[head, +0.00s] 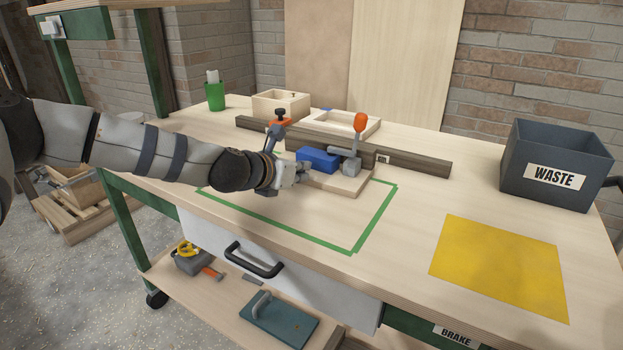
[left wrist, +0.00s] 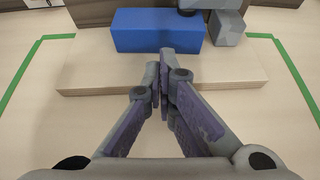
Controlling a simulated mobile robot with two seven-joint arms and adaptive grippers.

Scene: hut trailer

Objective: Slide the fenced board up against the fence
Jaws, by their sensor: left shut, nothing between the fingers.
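The fenced board (head: 347,184) is a pale flat wooden board lying on the bench inside a green tape outline. It also shows in the left wrist view (left wrist: 235,73). The fence (head: 420,164) is a long dark wooden bar behind it; whether they touch is hidden. A blue block (head: 317,159) and a grey clamp with an orange handle (head: 360,125) stand at the board's far side. My left gripper (head: 303,174) is shut and empty at the board's near side. In the left wrist view its fingertips (left wrist: 160,72) overlap the near edge and point toward the blue block (left wrist: 158,32); contact is unclear.
A second orange-handled clamp (head: 279,127) stands behind my left wrist. Wooden trays (head: 281,105) and a green cup (head: 215,97) are at the back. A waste bin (head: 553,165) and yellow mat (head: 500,265) are at the right. The bench front is clear.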

